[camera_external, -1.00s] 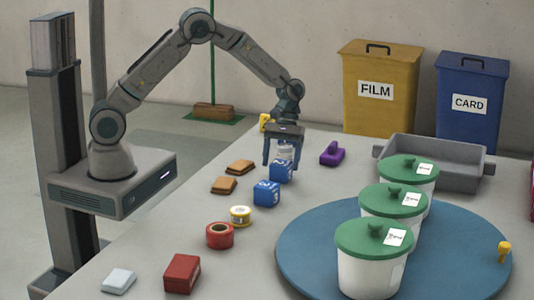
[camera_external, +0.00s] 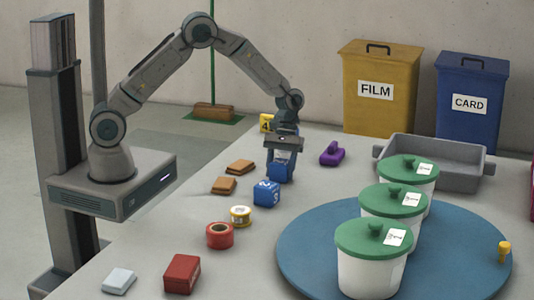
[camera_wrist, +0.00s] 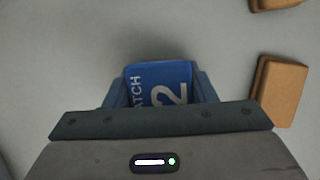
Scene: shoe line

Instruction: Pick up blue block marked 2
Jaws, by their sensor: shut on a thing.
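The blue block marked 2 (camera_wrist: 160,84) sits between the two fingers of my gripper in the wrist view, with a white "2" and part of a word ending in "ATCH" on its face. In the external view the same block (camera_external: 281,172) shows below my gripper (camera_external: 280,172), its upper part hidden by the fingers. My gripper (camera_wrist: 160,92) is shut on it. I cannot tell whether the block is clear of the table. Another blue block (camera_external: 266,194), with white marks, stands just in front of it and to the left.
Tan pieces (camera_external: 240,167) lie left of the gripper. A purple object (camera_external: 332,153) is to the right, a yellow block (camera_external: 267,123) behind. Yellow tape (camera_external: 241,216), red tape (camera_external: 220,235) and a red block (camera_external: 182,274) stand nearer. Lidded tubs stand on a blue turntable (camera_external: 300,262).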

